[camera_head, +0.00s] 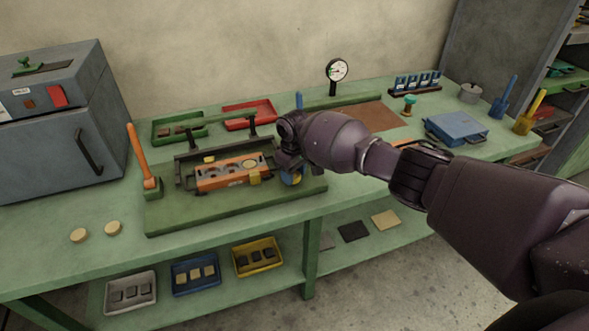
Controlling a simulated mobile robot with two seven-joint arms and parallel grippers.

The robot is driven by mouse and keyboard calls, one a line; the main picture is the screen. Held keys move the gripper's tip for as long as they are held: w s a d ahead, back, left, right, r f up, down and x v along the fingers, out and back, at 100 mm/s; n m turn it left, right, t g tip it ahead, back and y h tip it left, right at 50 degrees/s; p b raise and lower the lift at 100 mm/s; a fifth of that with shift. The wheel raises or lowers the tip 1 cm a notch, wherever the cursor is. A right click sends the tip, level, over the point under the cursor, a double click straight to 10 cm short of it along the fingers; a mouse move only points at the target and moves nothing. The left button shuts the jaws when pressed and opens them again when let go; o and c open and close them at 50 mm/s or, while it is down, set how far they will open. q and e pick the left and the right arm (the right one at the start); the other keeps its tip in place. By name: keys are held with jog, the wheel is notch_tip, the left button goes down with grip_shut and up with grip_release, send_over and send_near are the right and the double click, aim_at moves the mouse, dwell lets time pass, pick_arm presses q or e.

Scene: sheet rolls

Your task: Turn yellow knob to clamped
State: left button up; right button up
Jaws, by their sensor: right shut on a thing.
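A green fixture (170,217) on the bench carries an orange block (228,172) with round openings. Small yellow pieces sit at its back and front (254,178). My right gripper (288,163) reaches down at the right end of the fixture and is shut on the yellow knob (297,181). The knob is mostly hidden by the gripper, with blue showing around it, so its setting cannot be read. My left gripper is not in view.
An orange lever (140,155) stands upright at the fixture's left. Green (179,128) and red (250,114) trays and a dial gauge (337,70) stand behind. A blue box (457,129) lies to the right. Two tan discs (113,228) lie at the bench's left front.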

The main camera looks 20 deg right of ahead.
jog(key=m+p, duration=0.1)
jog(key=m, duration=0.2)
jog(key=shift+r+p, duration=0.1)
jog(key=shift+p, duration=0.3)
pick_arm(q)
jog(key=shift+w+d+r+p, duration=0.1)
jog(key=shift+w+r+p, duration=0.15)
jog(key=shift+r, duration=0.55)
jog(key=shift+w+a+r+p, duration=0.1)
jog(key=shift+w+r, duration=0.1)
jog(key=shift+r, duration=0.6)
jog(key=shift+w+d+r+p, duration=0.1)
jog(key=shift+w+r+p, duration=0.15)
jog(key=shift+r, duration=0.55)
pick_arm(e)
jog(key=shift+m, duration=1.2)
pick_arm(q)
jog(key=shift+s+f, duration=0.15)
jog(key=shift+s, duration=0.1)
pick_arm(e)
jog(key=o, duration=0.9)
jog(key=shift+o, duration=0.2)
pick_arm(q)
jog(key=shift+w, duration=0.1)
